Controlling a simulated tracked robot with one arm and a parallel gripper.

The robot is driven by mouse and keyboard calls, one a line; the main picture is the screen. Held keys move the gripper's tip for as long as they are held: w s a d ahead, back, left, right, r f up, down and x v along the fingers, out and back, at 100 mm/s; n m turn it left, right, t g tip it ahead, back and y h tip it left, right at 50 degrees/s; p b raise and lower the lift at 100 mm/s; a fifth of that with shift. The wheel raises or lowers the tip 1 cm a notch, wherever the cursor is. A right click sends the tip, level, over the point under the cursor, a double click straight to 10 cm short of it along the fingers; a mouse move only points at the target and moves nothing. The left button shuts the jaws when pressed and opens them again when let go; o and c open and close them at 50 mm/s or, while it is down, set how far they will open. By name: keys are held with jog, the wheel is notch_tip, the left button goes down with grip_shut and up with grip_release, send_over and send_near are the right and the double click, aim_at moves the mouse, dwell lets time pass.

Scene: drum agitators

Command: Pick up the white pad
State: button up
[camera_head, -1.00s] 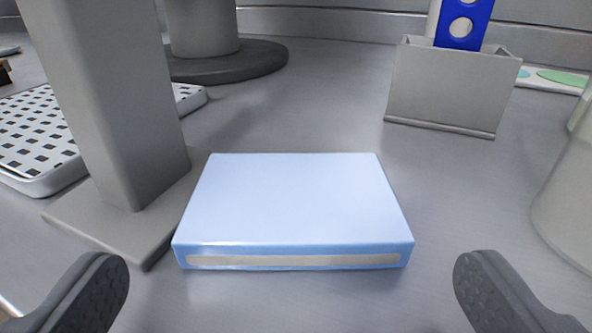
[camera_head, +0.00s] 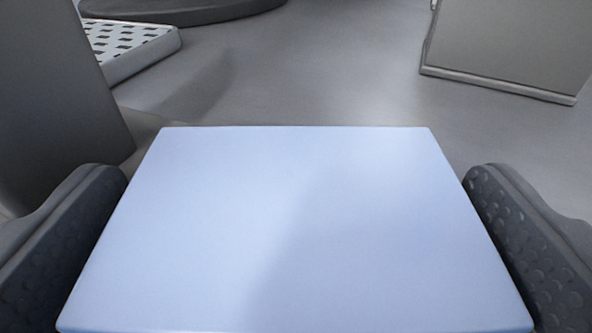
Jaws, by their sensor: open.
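The white pad (camera_head: 290,230) is a flat, pale bluish-white block lying on the grey metal surface. It fills the lower middle of the head camera view, and its near face is mostly cut off by the bottom edge. My gripper (camera_head: 297,190) is open, with one dark, textured finger at the pad's left side and one at its right. The pad lies between the fingers. A narrow gap shows by the far end of each finger; lower down I cannot tell whether they touch it.
A grey post (camera_head: 55,100) stands close on the left, near the left finger. A white perforated tray (camera_head: 140,50) and a dark round base (camera_head: 185,10) lie behind it. A grey holder (camera_head: 510,45) stands at the back right. The surface (camera_head: 320,70) beyond the pad is clear.

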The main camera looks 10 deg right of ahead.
jog(key=c, duration=0.8)
jog(key=shift+r, duration=0.1)
jog(key=shift+c, duration=0.2)
